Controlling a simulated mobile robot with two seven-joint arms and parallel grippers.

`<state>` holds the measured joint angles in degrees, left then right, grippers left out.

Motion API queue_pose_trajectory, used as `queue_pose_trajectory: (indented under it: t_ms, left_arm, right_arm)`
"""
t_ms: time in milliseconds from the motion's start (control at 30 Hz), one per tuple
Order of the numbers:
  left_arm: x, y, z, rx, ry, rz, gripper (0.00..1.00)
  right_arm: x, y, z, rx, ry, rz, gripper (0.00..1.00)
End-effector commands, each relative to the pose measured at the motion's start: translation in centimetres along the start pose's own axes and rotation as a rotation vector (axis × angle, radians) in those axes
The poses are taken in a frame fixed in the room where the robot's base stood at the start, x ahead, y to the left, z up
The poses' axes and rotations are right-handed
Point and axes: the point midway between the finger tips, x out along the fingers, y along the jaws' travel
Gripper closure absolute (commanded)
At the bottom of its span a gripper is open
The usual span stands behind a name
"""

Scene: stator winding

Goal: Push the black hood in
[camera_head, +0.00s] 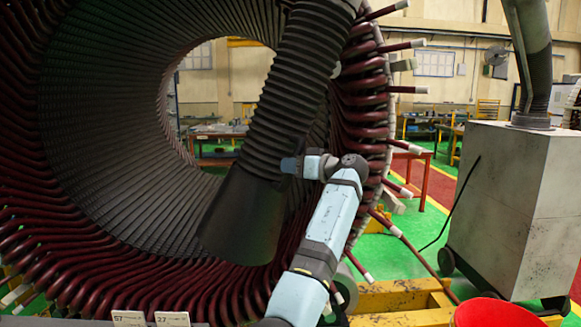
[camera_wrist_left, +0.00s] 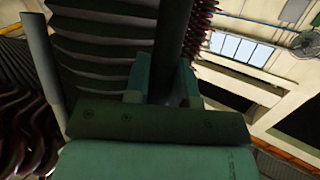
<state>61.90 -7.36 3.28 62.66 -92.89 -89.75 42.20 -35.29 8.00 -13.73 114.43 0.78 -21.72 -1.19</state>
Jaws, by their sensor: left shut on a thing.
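The black hood (camera_head: 243,218) is a dark flared funnel at the lower end of a ribbed black hose (camera_head: 300,85). It hangs tilted in front of the open bore of the stator, its wide mouth facing down and left. My left gripper (camera_head: 286,165) is at the upper right side of the hood, near where it meets the hose. In the left wrist view the fingers (camera_wrist_left: 162,82) are shut around a dark bar (camera_wrist_left: 172,40) beside ribbed dark material. The exact grip point is partly hidden in the head view. My right gripper is not in view.
The stator (camera_head: 110,60) with dark red coil ends rings the hood; rod-like leads (camera_head: 403,46) stick out at its right. A grey wheeled cabinet (camera_head: 510,210) carries the hose base at right. A red bucket (camera_head: 493,313) and yellow frame (camera_head: 400,300) stand below.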

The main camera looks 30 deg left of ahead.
Motion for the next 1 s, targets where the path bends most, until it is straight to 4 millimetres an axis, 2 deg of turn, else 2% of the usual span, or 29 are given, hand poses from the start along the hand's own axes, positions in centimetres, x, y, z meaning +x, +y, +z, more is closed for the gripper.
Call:
queue_pose_trajectory:
  t_ms: [33, 67, 133, 167, 433, 567, 667, 1000]
  left_arm:
    - [0.0, -0.1, -0.2, -0.004, 0.001, 0.0, 1.0]
    - [0.0, -0.1, -0.1, -0.004, 0.001, 0.0, 0.7]
    - [0.0, -0.1, -0.1, -0.003, 0.001, 0.0, 0.54]
    - [0.0, -0.1, -0.1, -0.003, 0.0, 0.0, 0.52]
    - [-0.1, 0.0, 0.0, -0.002, -0.001, 0.0, 0.52]
    - [-1.1, 0.0, 0.1, -0.002, -0.001, 0.002, 0.52]
    - [-2.8, 0.0, 0.2, -0.002, -0.001, 0.002, 0.52]
    - [-10.5, 0.0, 0.1, -0.003, 0.001, 0.002, 0.52]
  right_arm:
    - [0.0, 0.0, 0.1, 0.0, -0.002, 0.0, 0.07]
    - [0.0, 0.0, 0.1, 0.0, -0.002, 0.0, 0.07]
    - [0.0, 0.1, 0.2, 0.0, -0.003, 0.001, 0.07]
    - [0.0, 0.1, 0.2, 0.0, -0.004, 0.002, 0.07]
    - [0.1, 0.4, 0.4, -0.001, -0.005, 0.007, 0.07]
    - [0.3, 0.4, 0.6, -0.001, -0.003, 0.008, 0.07]
    - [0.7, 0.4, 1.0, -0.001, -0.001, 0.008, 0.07]
    - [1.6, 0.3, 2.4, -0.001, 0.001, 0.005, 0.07]
